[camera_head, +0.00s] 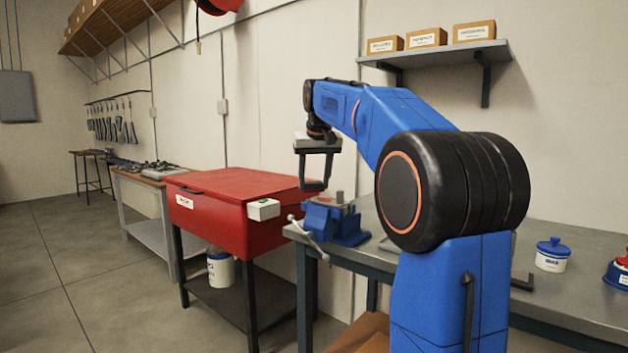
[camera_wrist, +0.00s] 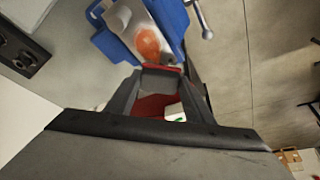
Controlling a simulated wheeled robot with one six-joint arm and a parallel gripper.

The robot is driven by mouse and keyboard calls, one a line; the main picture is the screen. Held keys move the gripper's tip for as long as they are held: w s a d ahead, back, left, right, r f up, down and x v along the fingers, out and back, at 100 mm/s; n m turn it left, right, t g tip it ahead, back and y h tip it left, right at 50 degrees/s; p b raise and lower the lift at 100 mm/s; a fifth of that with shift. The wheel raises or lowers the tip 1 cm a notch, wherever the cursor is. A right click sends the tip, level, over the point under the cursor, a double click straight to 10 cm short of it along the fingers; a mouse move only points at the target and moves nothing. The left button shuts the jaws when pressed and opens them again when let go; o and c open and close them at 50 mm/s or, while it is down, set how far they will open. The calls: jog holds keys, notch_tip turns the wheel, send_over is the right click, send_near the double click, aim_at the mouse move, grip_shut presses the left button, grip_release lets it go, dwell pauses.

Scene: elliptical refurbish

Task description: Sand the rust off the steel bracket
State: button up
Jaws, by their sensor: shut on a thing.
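The steel bracket (camera_wrist: 137,20) is a light grey plate held in the blue vise (camera_wrist: 112,46), with an orange-brown rust patch (camera_wrist: 147,42) on its face. In the head view the vise (camera_head: 335,222) stands at the left end of the workbench, with a small part of the bracket (camera_head: 339,197) above its jaws. My gripper (camera_head: 315,186) hangs just above and left of the vise. In the wrist view my gripper (camera_wrist: 160,76) is shut on a small, flat, grey-and-red piece (camera_wrist: 162,69), perhaps a sanding pad. Its tips appear close to the rust patch; contact cannot be told.
A red chest (camera_head: 235,185) with a white-and-green box (camera_head: 263,209) on its side stands left of the workbench (camera_head: 575,295). A white jar with blue lid (camera_head: 550,257) stands on the bench at right. A shelf with boxes (camera_head: 440,54) hangs above.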

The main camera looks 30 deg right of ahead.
aim_at(332, 201)
jog(key=shift+f, duration=1)
dwell(0.5)
jog(key=shift+s, duration=0.1)
jog(key=shift+s+d+r, duration=0.1)
jog(key=shift+s+d, duration=0.25)
jog(key=shift+s, duration=0.5)
jog(key=shift+s+d, duration=0.3)
jog(key=shift+s, duration=0.55)
jog(key=shift+s+d, duration=0.25)
jog(key=shift+s, duration=0.4)
jog(key=shift+s+d, duration=0.2)
jog(key=shift+s, duration=0.4)
jog(key=shift+s+d+f, duration=0.15)
jog(key=shift+s+f, duration=0.05)
jog(key=shift+s, duration=0.25)
jog(key=c, duration=0.3)
